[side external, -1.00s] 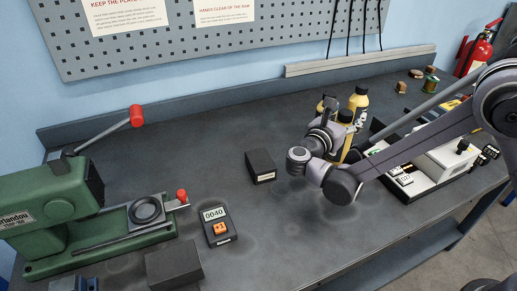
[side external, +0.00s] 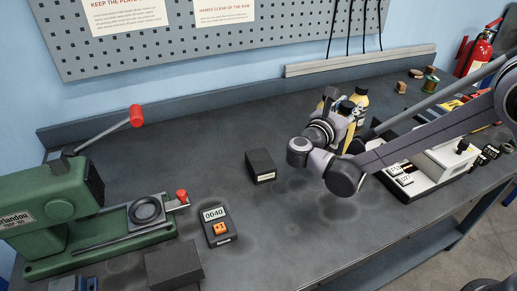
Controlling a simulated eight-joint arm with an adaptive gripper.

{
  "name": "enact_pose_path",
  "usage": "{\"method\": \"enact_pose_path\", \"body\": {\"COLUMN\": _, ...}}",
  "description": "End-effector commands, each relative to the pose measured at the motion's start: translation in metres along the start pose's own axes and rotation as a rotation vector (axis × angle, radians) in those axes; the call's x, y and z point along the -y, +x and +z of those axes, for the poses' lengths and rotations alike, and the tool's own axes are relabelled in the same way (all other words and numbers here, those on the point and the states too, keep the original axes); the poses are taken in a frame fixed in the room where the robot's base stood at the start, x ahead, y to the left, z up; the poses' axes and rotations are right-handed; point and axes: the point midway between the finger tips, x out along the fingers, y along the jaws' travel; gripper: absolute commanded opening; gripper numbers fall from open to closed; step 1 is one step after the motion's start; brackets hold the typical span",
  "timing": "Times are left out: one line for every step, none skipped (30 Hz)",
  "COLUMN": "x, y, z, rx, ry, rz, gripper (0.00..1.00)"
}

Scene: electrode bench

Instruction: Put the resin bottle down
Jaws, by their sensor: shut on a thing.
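Yellow bottles with black caps stand close together behind my wrist, right of centre. The rear bottle (side external: 361,101) shows its cap and shoulder. The nearer bottle (side external: 350,130) shows its cap and part of its side; my arm covers its lower part. My gripper (side external: 332,106) is among these bottles, shut on a resin bottle. My wrist hides most of the fingers, so I cannot tell exactly which bottle is in the grip or whether its base touches the bench.
A small black box (side external: 261,166) lies left of my wrist. A white device (side external: 445,162) stands at right under my arm. The bench (side external: 200,140) is clear at centre-left.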

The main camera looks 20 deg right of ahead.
Motion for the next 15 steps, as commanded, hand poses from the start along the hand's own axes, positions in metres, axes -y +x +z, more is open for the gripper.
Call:
{"method": "enact_pose_path", "body": {"x": 0.000, "y": 0.000, "z": 0.012, "rx": 0.004, "ry": 0.000, "rz": 0.000, "gripper": 0.00}}
{"method": "enact_pose_path", "body": {"x": 0.001, "y": 0.000, "z": 0.018, "rx": 0.004, "ry": 0.000, "rz": 0.000, "gripper": 0.00}}
{"method": "enact_pose_path", "body": {"x": 0.006, "y": 0.004, "z": 0.022, "rx": 0.003, "ry": 0.000, "rz": -0.003, "gripper": 0.00}}
{"method": "enact_pose_path", "body": {"x": 0.012, "y": 0.008, "z": 0.025, "rx": 0.003, "ry": 0.000, "rz": -0.004, "gripper": 0.00}}
{"method": "enact_pose_path", "body": {"x": 0.017, "y": 0.011, "z": 0.029, "rx": 0.003, "ry": 0.000, "rz": -0.004, "gripper": 0.00}}
{"method": "enact_pose_path", "body": {"x": 0.024, "y": 0.015, "z": 0.033, "rx": 0.004, "ry": 0.000, "rz": -0.004, "gripper": 0.00}}
{"method": "enact_pose_path", "body": {"x": 0.028, "y": 0.019, "z": 0.037, "rx": 0.004, "ry": 0.000, "rz": -0.003, "gripper": 0.00}}
{"method": "enact_pose_path", "body": {"x": 0.033, "y": 0.022, "z": 0.040, "rx": 0.004, "ry": 0.000, "rz": -0.003, "gripper": 0.00}}
{"method": "enact_pose_path", "body": {"x": 0.039, "y": 0.026, "z": 0.044, "rx": 0.004, "ry": 0.000, "rz": -0.003, "gripper": 0.00}}
{"method": "enact_pose_path", "body": {"x": 0.044, "y": 0.029, "z": 0.047, "rx": 0.004, "ry": 0.000, "rz": -0.003, "gripper": 0.00}}
{"method": "enact_pose_path", "body": {"x": 0.048, "y": 0.032, "z": 0.051, "rx": 0.004, "ry": 0.000, "rz": -0.003, "gripper": 0.00}}
{"method": "enact_pose_path", "body": {"x": 0.054, "y": 0.036, "z": 0.055, "rx": 0.004, "ry": 0.000, "rz": -0.003, "gripper": 0.00}}
{"method": "enact_pose_path", "body": {"x": 0.058, "y": 0.039, "z": 0.058, "rx": 0.004, "ry": 0.000, "rz": -0.003, "gripper": 0.00}}
{"method": "enact_pose_path", "body": {"x": 0.062, "y": 0.041, "z": 0.060, "rx": 0.004, "ry": 0.000, "rz": -0.003, "gripper": 0.00}}
{"method": "enact_pose_path", "body": {"x": 0.067, "y": 0.044, "z": 0.064, "rx": 0.004, "ry": 0.000, "rz": -0.003, "gripper": 0.00}}
